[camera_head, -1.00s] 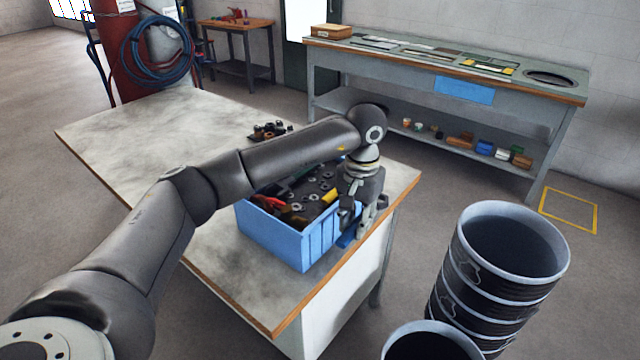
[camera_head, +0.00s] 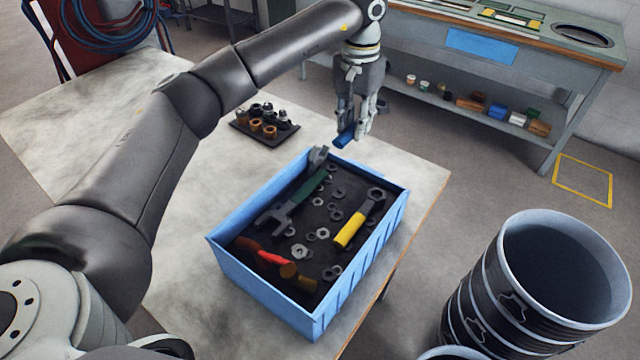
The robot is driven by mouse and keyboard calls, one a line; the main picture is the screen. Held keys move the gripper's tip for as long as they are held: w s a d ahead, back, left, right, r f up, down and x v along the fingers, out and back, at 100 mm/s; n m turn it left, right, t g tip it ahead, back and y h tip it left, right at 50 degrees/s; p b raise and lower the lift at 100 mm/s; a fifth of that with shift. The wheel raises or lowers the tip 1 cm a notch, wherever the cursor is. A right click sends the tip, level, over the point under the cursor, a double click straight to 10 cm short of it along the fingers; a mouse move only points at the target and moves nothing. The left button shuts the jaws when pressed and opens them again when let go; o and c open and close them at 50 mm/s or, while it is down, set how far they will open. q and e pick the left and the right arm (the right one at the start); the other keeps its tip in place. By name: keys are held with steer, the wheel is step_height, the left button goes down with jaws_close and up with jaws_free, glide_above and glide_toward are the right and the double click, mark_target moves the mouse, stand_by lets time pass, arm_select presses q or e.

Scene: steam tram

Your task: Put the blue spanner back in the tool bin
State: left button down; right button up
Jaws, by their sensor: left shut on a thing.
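My left gripper (camera_head: 354,132) is shut on the blue spanner (camera_head: 344,140) and holds it just beyond the far edge of the tool bin. Only a short blue part of the spanner shows; the fingers hide some of it. The tool bin (camera_head: 262,284) is an open blue box on the pale worktable. In it lie a green-handled tool (camera_head: 300,196), a yellow-handled spanner (camera_head: 358,222), a red-handled tool (camera_head: 272,258) and several loose nuts and washers. My right gripper is not in view.
A dark tray (camera_head: 264,126) of small fittings sits on the worktable (camera_head: 190,262) left of the gripper. Stacked dark drums (camera_head: 500,330) stand at the lower right. A long grey bench (camera_head: 440,80) with a loaded lower shelf stands behind. The table's left part is clear.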

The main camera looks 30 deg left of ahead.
arm_select(q)
steer(key=s+d, duration=0.1)
steer(key=s, duration=0.3)
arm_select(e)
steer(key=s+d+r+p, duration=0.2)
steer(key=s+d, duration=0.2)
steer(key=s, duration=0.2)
arm_select(q)
steer(key=p, duration=0.4)
glide_above(319, 221)
steer(key=w, duration=0.1)
step_height(319, 221, down, 8)
steer(key=shift+r, duration=0.1)
steer(key=shift+s+f, duration=0.3)
steer(key=shift+f, duration=0.2)
step_height(319, 221, down, 3)
steer(key=shift+s+r+p, duration=0.15)
steer(key=shift+r+p, duration=0.05)
steer(key=shift+p, duration=0.75)
steer(key=shift+f, duration=0.5)
steer(key=c, duration=1.3)
jaws_free()
steer(key=shift+o, duration=0.3)
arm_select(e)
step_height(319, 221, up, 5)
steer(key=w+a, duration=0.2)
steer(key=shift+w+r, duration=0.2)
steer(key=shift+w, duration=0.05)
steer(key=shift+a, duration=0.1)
